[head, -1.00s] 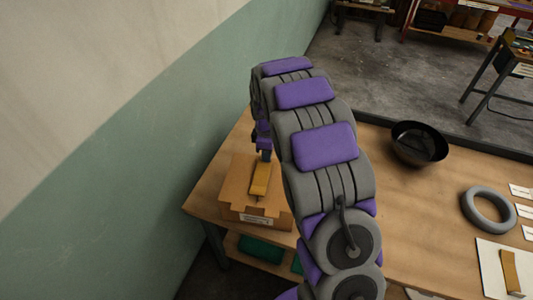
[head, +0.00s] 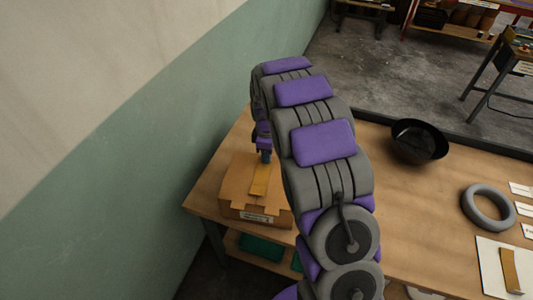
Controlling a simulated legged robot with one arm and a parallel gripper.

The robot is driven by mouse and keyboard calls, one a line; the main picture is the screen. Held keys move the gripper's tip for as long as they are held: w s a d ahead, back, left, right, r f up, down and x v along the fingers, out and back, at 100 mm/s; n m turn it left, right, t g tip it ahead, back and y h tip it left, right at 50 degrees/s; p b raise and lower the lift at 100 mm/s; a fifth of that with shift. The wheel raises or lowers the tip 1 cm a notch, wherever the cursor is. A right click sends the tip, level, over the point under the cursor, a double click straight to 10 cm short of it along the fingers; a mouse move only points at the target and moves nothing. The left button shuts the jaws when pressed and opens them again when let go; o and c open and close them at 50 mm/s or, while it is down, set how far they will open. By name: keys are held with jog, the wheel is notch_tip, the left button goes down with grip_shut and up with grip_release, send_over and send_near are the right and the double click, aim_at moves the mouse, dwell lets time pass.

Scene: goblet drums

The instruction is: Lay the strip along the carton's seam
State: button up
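The carton (head: 235,190) is a brown box near the left end of the wooden table, with a white label on its front. A yellow-brown strip (head: 259,181) appears to lie flat along the middle of the carton's top, running front to back. My gripper (head: 266,158) points down at the strip's far end. Its fingers are small and dark, and I cannot tell whether they are open or shut, or touching the strip. My arm hides the carton's right side. Another strip (head: 509,270) lies on a white sheet (head: 491,260) at the table's right.
A black bowl (head: 418,142) and a grey ring (head: 488,208) stand on the table (head: 420,225) to the right, with small white cards near the ring. A green and cream wall (head: 130,170) rises close on the left. Table space between arm and ring is clear.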

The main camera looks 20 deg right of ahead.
jog(key=shift+o, duration=1.1)
jog(key=shift+r, duration=0.1)
notch_tip(320, 180, up, 17)
jog(key=p, duration=0.4)
jog(key=s+a+r+m, duration=0.1)
jog(key=s+r+m, duration=0.2)
jog(key=s, duration=0.7)
jog(key=s+a+r+m, duration=0.1)
jog(key=s+r+m, duration=0.15)
jog(key=s, duration=0.75)
jog(key=s+f+m+g, duration=0.1)
jog(key=s+m, duration=0.2)
jog(key=s, duration=0.7)
jog(key=s+a+f+m, duration=0.1)
jog(key=s+m, duration=0.3)
jog(key=s, duration=0.6)
jog(key=shift+s+a+f+g, duration=0.3)
jog(key=shift+s+f+g, duration=0.1)
jog(key=shift+f, duration=0.1)
jog(key=shift+w, duration=0.1)
